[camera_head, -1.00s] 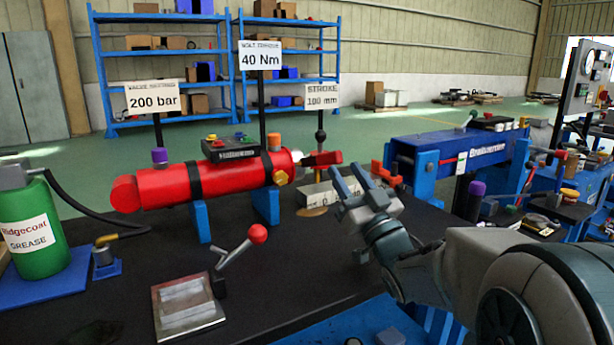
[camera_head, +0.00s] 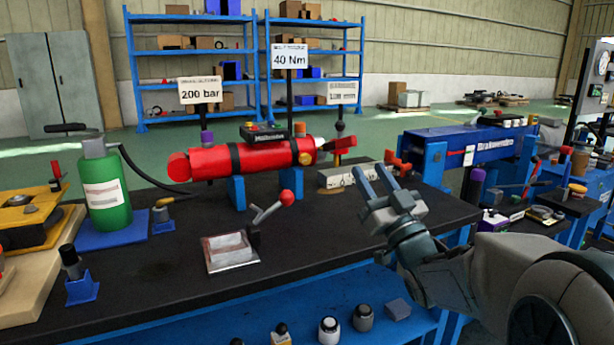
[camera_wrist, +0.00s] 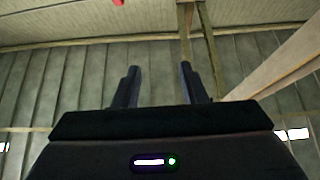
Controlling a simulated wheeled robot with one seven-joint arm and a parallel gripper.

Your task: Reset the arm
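My gripper (camera_head: 377,181) is raised in front of the right part of the black workbench (camera_head: 330,228). Its two fingers stand apart and point up and away to the left. In the wrist view the two dark fingers (camera_wrist: 158,84) are apart with nothing between them, against the hall wall and roof. In the head view the gripper overlaps the bench's right side, close to a grey block (camera_head: 340,177). I cannot tell how far it is from the block.
A red cylinder (camera_head: 268,159) on blue supports stands on the bench. A red-knobbed lever (camera_head: 270,209), metal plate (camera_head: 229,252) and green grease bottle (camera_head: 106,193) stand left. A blue machine (camera_head: 465,150) stands right. Small parts (camera_head: 363,317) lie on the lower shelf.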

